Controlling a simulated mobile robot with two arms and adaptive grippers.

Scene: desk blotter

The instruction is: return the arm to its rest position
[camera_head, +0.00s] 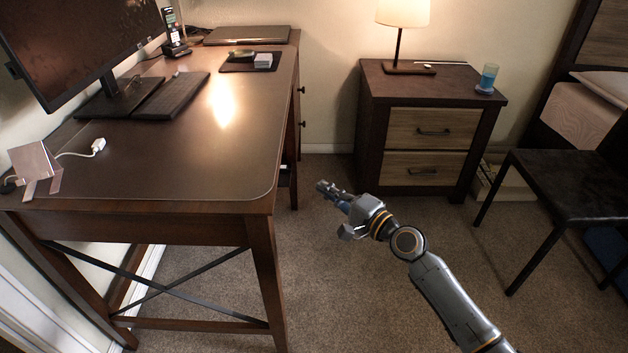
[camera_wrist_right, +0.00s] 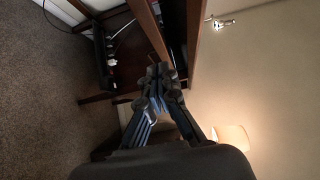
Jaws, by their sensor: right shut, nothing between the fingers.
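My right gripper (camera_head: 326,188) is in the middle of the head view, over the carpet, just right of the desk's front right corner. It is shut and empty, apart from the desk and nightstand. Its forearm comes in from the lower right. The right wrist view shows the shut fingers (camera_wrist_right: 160,84), with the underside of furniture beyond them. My left gripper is not in view.
A brown desk (camera_head: 170,165) with a monitor (camera_head: 75,35), keyboard (camera_head: 171,95) and a small stand (camera_head: 36,165) fills the left. A nightstand (camera_head: 370,120) with a lamp (camera_head: 402,12) and blue cup (camera_head: 488,77) stands behind. A black chair (camera_head: 570,185) is right. Carpet between is clear.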

